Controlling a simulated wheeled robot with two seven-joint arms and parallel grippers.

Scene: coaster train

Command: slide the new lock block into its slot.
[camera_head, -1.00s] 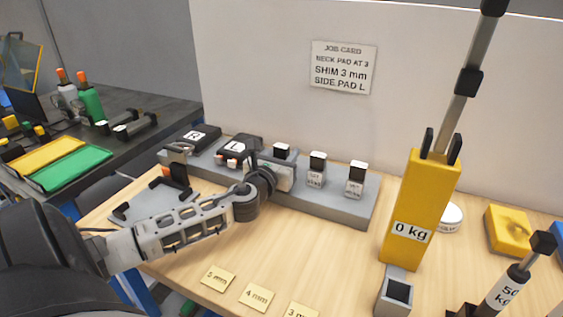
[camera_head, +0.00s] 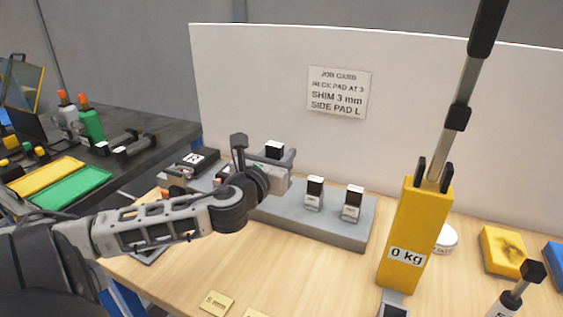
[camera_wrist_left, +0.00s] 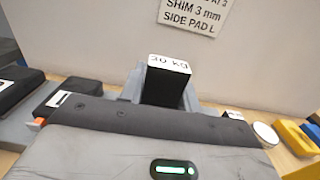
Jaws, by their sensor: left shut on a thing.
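My left gripper (camera_head: 277,168) is shut on a black block with a white top (camera_head: 274,148), above the left part of the grey rack (camera_head: 335,233). The left wrist view shows the block (camera_wrist_left: 163,88) upright between the grey fingers, its white top marked with what looks like "30 kg". Two similar blocks stand in the rack, a middle one (camera_head: 314,193) and a right one (camera_head: 352,203). My left arm and hand hide the rack's left part. I cannot make out the slot for the lock block. My right gripper is not in view.
A job card (camera_head: 338,92) hangs on the white back panel. A yellow "0 kg" post (camera_head: 415,230) with a tall rod stands to the right. Black pads (camera_head: 198,160) lie at the left. The wooden table front (camera_head: 290,275) is mostly clear.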

